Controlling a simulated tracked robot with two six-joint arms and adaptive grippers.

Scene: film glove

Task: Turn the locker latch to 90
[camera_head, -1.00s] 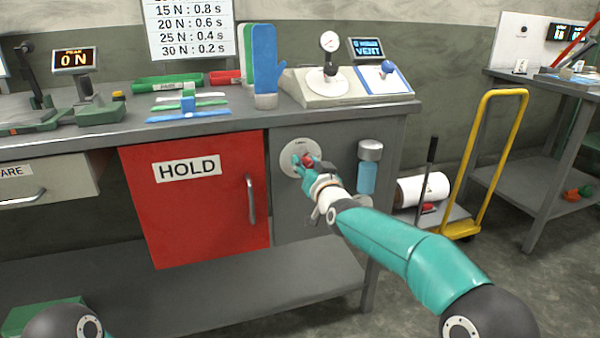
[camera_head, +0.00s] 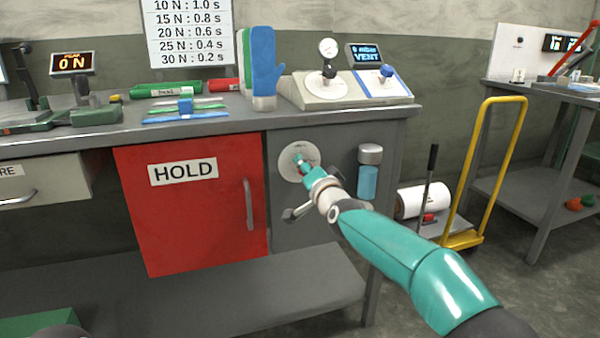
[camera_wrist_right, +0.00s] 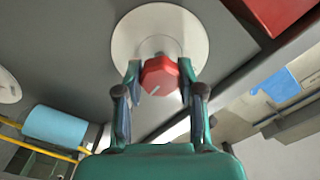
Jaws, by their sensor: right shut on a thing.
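The latch is a red knob with a pale mark, clearest in the right wrist view (camera_wrist_right: 160,74). It sits on a round pale plate (camera_head: 287,166) on the grey panel right of the red locker door (camera_head: 200,225), which is labelled HOLD and closed. My right gripper (camera_head: 302,163) is at the plate and mostly hides the knob in the head view. In the wrist view its two fingers stand on either side of the knob, shut on it. The angle marks on the plate are too small to read. My left gripper is out of view.
A blue bottle (camera_head: 367,178) with a grey cap is mounted right of the plate. A yellow-handled trolley (camera_head: 482,150) stands to the right.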

